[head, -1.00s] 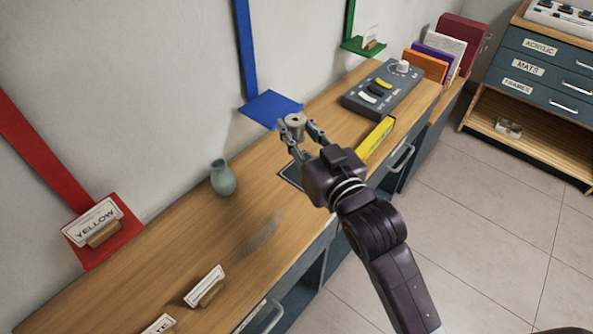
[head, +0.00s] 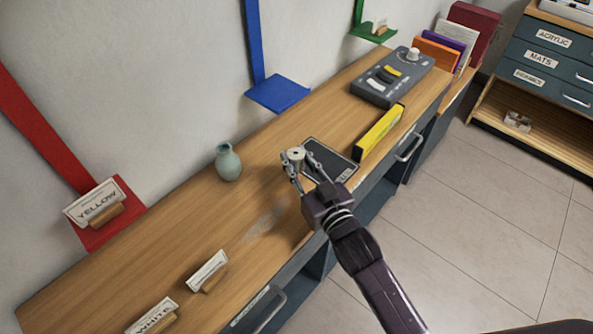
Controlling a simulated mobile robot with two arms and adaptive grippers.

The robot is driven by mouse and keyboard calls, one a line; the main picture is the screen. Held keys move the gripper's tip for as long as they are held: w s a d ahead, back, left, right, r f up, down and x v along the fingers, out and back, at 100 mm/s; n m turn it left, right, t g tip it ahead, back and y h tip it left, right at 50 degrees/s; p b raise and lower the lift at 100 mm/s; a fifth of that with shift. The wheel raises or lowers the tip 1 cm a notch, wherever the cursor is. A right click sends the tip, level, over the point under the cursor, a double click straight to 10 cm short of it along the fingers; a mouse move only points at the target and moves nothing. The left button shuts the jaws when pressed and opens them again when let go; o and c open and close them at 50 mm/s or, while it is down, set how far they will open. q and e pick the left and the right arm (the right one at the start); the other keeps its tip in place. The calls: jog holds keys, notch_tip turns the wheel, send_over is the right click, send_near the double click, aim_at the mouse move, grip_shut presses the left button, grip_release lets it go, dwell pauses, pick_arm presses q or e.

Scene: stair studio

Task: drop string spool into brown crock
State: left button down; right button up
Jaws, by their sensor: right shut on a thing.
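My right gripper (head: 297,162) is shut on a small pale grey spool (head: 294,154), which it holds upright between its fingertips above the wooden counter (head: 205,218). The spool has a dark hole in its top. No brown crock shows in the head view. My left gripper is not in view.
A grey-green vase (head: 228,163) stands left of my right gripper. A dark mat (head: 333,160), a yellow box (head: 379,131) and a control panel (head: 392,77) lie to the right. Card holders (head: 208,271) stand near the front left. A blue shelf (head: 278,93) is on the wall.

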jog(key=shift+f, duration=2.05)
jog(key=shift+f+b, duration=0.2)
jog(key=shift+b, duration=0.1)
jog(key=o, duration=1.1)
jog(key=shift+r, duration=0.1)
